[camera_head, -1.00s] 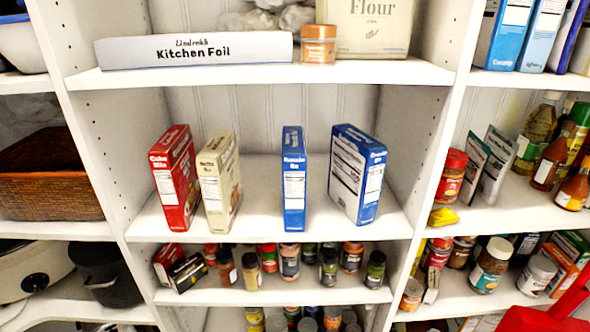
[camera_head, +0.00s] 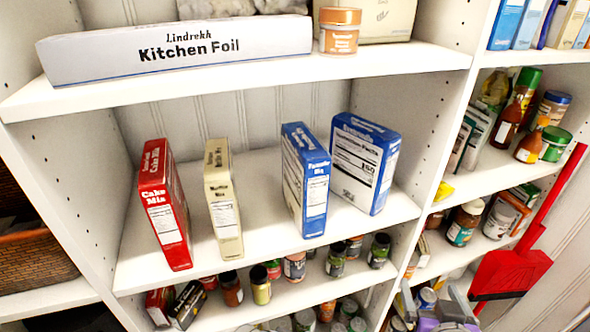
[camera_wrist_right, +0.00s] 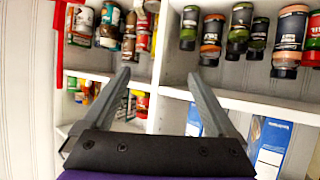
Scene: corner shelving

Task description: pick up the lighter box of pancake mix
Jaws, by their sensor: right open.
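Two blue boxes stand upright on the middle shelf in the head view. The narrower blue box (camera_head: 306,185), with small lettering that seems to read Pancake Mix, is on the left; a wider blue box (camera_head: 365,165) stands to its right, slightly farther back. Which is lighter in weight cannot be seen; the left one is narrower. My right gripper (camera_head: 436,300) shows at the bottom right, below and right of the boxes. In the right wrist view its two fingers (camera_wrist_right: 158,78) are spread with nothing held between them; part of a blue box (camera_wrist_right: 272,145) shows at lower right, upside down. My left gripper is out of view.
A red cake mix box (camera_head: 165,205) and a cream muffin mix box (camera_head: 223,200) stand left of the blue ones. Spice jars (camera_head: 261,285) fill the shelf below. The upper shelf (camera_head: 240,75) and a divider (camera_head: 445,130) bound the space. A red dustpan (camera_head: 510,272) is at right.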

